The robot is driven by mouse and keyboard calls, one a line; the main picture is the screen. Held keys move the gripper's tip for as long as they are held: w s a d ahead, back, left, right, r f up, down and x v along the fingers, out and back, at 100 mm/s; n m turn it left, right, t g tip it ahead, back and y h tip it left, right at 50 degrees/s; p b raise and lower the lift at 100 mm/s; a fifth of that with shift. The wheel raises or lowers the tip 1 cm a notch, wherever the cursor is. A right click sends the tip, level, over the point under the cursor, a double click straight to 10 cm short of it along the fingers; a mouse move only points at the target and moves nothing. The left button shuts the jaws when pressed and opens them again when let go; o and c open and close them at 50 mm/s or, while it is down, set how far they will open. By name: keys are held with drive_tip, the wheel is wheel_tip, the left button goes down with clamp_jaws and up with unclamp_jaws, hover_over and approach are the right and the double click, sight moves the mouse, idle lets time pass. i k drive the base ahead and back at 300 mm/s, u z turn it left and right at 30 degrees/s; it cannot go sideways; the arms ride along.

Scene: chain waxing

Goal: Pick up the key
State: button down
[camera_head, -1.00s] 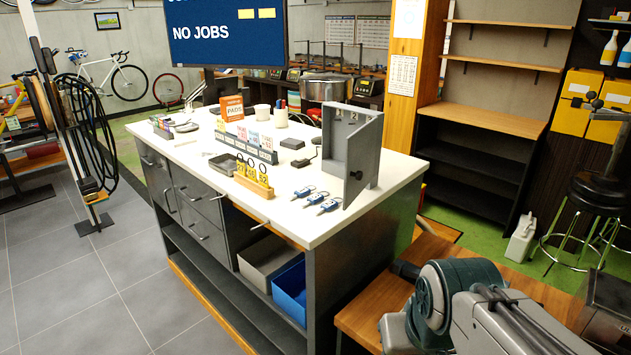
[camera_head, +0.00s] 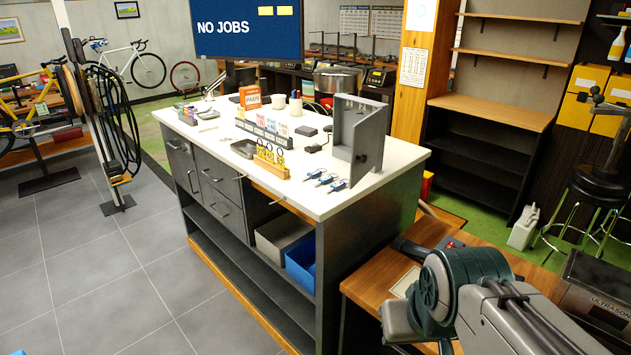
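Several keys with blue tags lie on the white counter. Three show in a row near its front right edge: the left key (camera_head: 314,174), the middle key (camera_head: 325,179) and the right key (camera_head: 338,185). I cannot tell which one the task means. My arm shows at the lower right, well in front of the counter and apart from the keys. Its fingertips are not visible, so my gripper is not in view.
An open grey key cabinet (camera_head: 343,137) stands right behind the keys. Yellow numbered tags in a wooden block (camera_head: 271,169) stand left of them. A wooden bench (camera_head: 376,267) lies near my arm. Grey tiled floor (camera_head: 90,275) is clear at the left.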

sight(316, 172)
drive_tip(key=u, duration=0.4)
drive_tip(key=k, duration=0.75)
drive_tip(key=u, duration=0.95)
drive_tip(key=i, duration=1.1)
drive_tip(key=z, duration=0.5)
drive_tip(key=i, duration=0.95)
drive_tip(key=z, duration=1.1)
drive_tip(key=i, duration=0.35)
drive_tip(key=z, duration=0.35)
